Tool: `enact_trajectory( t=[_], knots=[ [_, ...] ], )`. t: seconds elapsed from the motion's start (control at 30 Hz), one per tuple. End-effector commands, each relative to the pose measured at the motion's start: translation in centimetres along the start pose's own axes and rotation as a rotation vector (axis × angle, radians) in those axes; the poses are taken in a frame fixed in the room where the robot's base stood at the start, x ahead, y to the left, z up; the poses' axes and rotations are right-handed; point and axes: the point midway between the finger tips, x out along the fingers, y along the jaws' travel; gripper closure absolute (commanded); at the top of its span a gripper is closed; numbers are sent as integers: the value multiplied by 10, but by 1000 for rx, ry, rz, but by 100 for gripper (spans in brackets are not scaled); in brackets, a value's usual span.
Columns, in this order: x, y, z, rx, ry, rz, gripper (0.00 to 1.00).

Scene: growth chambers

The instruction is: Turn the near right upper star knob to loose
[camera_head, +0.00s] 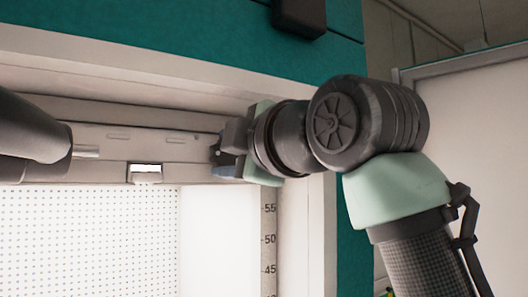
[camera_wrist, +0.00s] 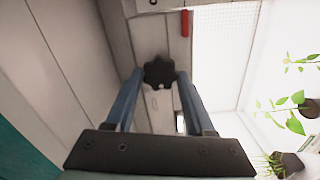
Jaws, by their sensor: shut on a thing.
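The star knob (camera_wrist: 159,73) is dark and lobed, and sits on a pale panel in the upper middle of the wrist view. My gripper (camera_wrist: 159,78) has its two blue fingers on either side of the knob, shut on it. A small light spot shows on the knob's lower edge. In the head view my gripper (camera_head: 222,158) reaches left to the pale frame under the chamber's top edge. The knob is mostly hidden there behind the fingers and hand. I cannot tell from the frames how far the knob is turned.
Potted plants (camera_wrist: 296,118) are at the right of the wrist view. A perforated white panel (camera_head: 90,240) and a numbered scale (camera_head: 269,240) lie below my gripper. A dark block (camera_head: 299,16) juts from the teal casing above.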

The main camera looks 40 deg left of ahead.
Motion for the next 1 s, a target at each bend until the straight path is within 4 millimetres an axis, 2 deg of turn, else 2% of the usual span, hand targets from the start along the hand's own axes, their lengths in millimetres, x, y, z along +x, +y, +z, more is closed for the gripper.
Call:
enact_trajectory(
  t=[0.13,0.17,0.3,0.33,0.7,0.87,1.0],
  knots=[
    [0,0,0,-4,0,0,100],
    [0,0,0,-4,0,0,44],
    [0,0,0,-3,0,-1,19],
    [0,0,0,-3,0,-1,16],
    [-6,-1,1,-2,-2,1,16],
    [-31,-4,2,-4,-4,3,16],
    [-63,-5,2,-3,-3,2,16]
  ],
)
